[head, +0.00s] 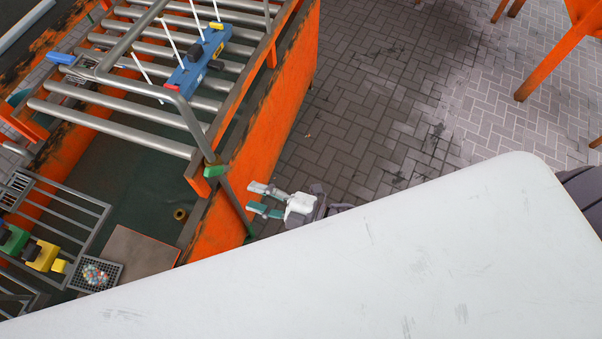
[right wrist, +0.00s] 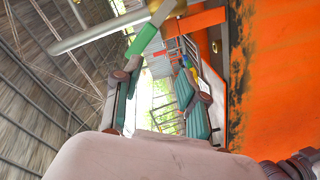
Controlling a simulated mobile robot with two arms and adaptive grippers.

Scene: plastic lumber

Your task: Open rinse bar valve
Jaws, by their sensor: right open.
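A grey pipe frame, which looks like the rinse bar (head: 127,36), runs over the roller conveyor. A small green handle (head: 214,171) sits on its pipe at the conveyor's near right corner. A blue handle (head: 60,58) sits at its far left end. I cannot tell which is the valve. My right gripper (head: 252,197) is open and empty, right of and slightly below the green handle, apart from it. In the right wrist view, a green bar (right wrist: 143,39) on a pipe lies beyond the teal-padded fingers. My left gripper is not in view.
An orange side panel (head: 262,125) stands close to my right gripper. A blue device (head: 199,60) lies on the rollers. A metal rack (head: 65,215) with green and yellow parts and a tray of coloured pellets (head: 98,274) are at lower left. Open paved floor (head: 400,85) lies right.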

